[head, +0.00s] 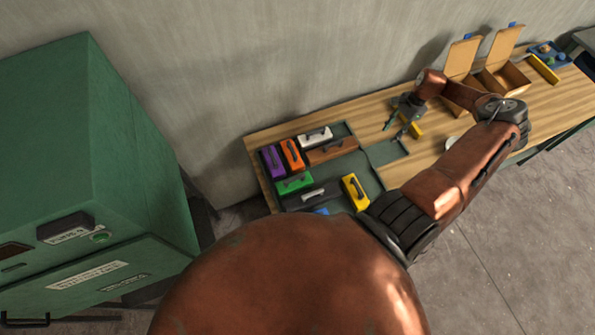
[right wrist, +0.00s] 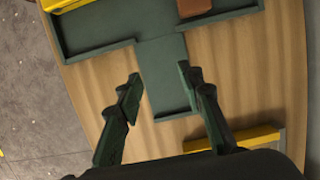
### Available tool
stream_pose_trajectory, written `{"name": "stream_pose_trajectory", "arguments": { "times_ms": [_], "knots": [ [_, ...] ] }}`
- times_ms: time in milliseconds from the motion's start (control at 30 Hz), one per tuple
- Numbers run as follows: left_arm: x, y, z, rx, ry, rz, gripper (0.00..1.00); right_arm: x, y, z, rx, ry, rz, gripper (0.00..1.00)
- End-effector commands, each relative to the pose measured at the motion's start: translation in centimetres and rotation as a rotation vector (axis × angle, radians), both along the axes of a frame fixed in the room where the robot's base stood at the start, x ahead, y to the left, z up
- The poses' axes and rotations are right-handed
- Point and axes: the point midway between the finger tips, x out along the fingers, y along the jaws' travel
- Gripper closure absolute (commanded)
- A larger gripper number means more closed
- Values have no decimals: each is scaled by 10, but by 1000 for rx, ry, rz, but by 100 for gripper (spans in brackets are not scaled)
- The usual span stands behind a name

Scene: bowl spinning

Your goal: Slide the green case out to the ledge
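The green case (head: 293,183), with a dark handle on top, lies at the left side of the dark green tray (head: 372,186) among other cases. The ledge (head: 387,152) is the narrow empty arm of the tray that juts out on its right side; it also shows in the right wrist view (right wrist: 165,88). My right gripper (head: 402,125) is open and empty above the table, close to the ledge. In the right wrist view its spread fingers (right wrist: 158,84) frame the ledge. The green case is outside that view. My left gripper is not in view.
Purple (head: 272,161), orange (head: 292,154), white (head: 315,136), brown (head: 331,151), grey (head: 313,194), yellow (head: 355,191) and blue cases crowd the tray. A yellow bar (right wrist: 235,138) lies beside the ledge. Open cardboard boxes (head: 505,77) stand farther right. A green cabinet (head: 90,160) is at left.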

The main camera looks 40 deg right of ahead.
Motion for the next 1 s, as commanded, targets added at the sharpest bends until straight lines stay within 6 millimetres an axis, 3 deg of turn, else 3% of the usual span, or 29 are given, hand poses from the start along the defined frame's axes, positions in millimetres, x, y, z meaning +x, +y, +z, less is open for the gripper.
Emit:
{"name": "stream_pose_trajectory", "arguments": {
  "times_ms": [100,233,700,1000],
  "knots": [
    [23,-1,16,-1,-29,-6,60,6,21,3,3,-1,4,65],
    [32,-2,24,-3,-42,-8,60,13,43,3,3,-1,4,65],
    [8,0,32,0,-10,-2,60,38,119,0,1,-1,5,65],
    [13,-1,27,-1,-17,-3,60,54,168,-1,1,-3,5,65]
  ]
}}
